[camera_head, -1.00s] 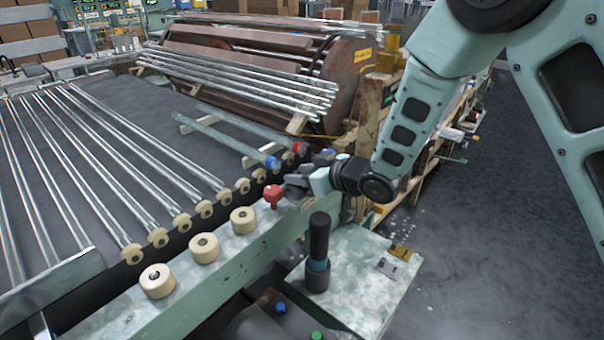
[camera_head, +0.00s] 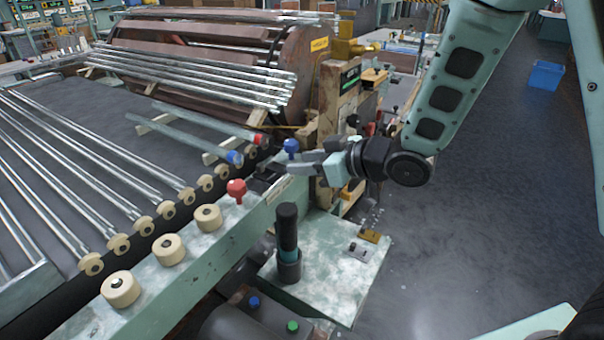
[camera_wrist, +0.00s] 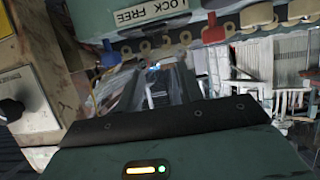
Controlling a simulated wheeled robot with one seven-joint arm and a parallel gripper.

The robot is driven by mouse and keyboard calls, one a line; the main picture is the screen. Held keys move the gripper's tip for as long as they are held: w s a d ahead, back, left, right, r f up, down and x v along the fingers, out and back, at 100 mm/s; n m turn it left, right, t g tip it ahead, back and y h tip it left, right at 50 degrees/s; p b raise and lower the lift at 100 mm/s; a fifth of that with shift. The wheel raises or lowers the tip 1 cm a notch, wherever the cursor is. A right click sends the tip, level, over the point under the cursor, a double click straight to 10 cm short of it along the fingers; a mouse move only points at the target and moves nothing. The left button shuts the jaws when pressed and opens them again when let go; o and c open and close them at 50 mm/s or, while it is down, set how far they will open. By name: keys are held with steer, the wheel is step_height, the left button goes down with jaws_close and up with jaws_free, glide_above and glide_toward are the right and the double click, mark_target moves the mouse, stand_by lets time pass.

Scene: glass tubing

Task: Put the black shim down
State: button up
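A small dark piece, which looks like the black shim (camera_head: 262,181), shows on the green rail between the red knob (camera_head: 236,190) and the blue knob (camera_head: 291,148). Its outline is partly hidden, and I cannot tell whether it lies flat. My gripper (camera_head: 279,166) is just above and right of it, reaching left over the rail. In the wrist view, the two grey fingers (camera_wrist: 158,88) stand apart with a gap between them. I see no shim clearly held there. The red knob also shows in the wrist view (camera_wrist: 213,30).
Cream rollers (camera_head: 167,248) line the rail at the front left. A black upright handle (camera_head: 288,235) stands on the green side plate (camera_head: 335,265). Glass tubes (camera_head: 90,185) lie on the left bed. A label reading "LOCK FREE" (camera_wrist: 150,12) is on the rail.

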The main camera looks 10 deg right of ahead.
steer(key=s+d+r+m+g+h, duration=0.1)
steer(key=s+g+h, duration=0.8)
steer(key=s, duration=1.9)
steer(key=shift+g, duration=0.3)
step_height(320, 180, up, 3)
steer(key=p, duration=0.3)
steer(key=shift+r, duration=0.15)
